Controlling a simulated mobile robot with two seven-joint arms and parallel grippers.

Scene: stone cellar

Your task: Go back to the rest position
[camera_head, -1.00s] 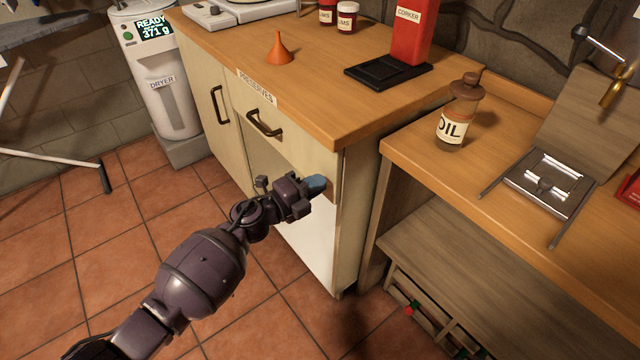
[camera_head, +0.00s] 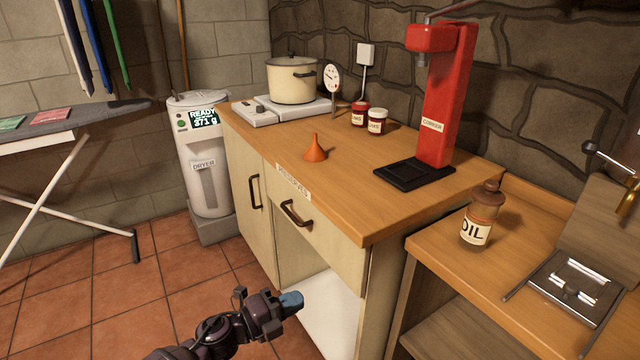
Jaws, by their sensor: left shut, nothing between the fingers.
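My left gripper (camera_head: 291,301) is at the bottom of the head view, in front of the open lower compartment of the wooden cabinet (camera_head: 254,217). Its blue-tipped fingers are shut with nothing between them. It is below the drawer labelled PRESERVES (camera_head: 318,237) and looks apart from the cabinet front, though the exact gap is hard to judge. My right gripper does not show.
An oil bottle (camera_head: 482,215) stands on the lower bench at right.

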